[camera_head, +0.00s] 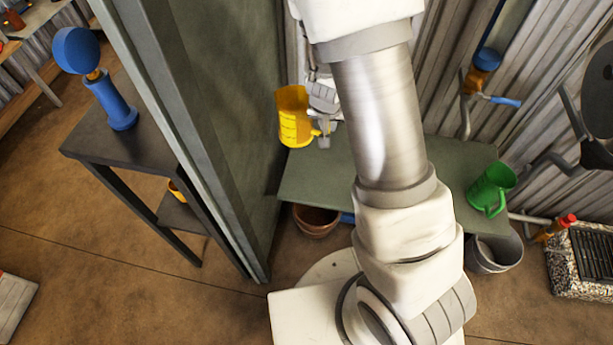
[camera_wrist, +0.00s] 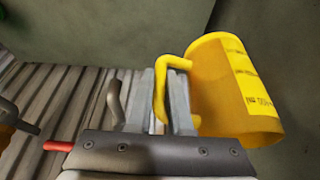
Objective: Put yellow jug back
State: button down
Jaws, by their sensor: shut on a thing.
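The yellow jug (camera_head: 294,118) is in the head view, just left of my arm, above the left end of the green shelf. It has measuring marks on its side. My gripper (camera_head: 324,136) is at the jug's right, at its handle. In the wrist view my gripper (camera_wrist: 173,105) is shut on the handle of the yellow jug (camera_wrist: 232,88), and the jug's body lies to the right of the fingers. The jug looks tilted in the wrist view. I cannot tell whether its base touches the shelf.
The green shelf (camera_head: 440,160) runs along the corrugated wall, with a green jug (camera_head: 491,189) at its right end. A terracotta pot (camera_head: 315,220) and a grey bucket (camera_head: 494,253) stand below. A green partition (camera_head: 235,100) rises close left of the yellow jug. A tap (camera_head: 480,80) is on the wall.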

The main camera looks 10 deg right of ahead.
jog(key=f+b, duration=0.3)
jog(key=f, duration=0.3)
jog(key=d+f+m+b, duration=0.1)
jog(key=f+b, duration=0.3)
jog(key=f, duration=0.2)
jog(key=d+f+m+b, duration=0.1)
jog(key=f+b, duration=0.3)
jog(key=f, duration=0.3)
jog(key=shift+h, duration=0.4)
jog(key=shift+f+b, duration=0.2)
jog(key=shift+b, duration=0.15)
jog(key=c, duration=0.8)
grip_release()
jog(key=shift+c, duration=0.2)
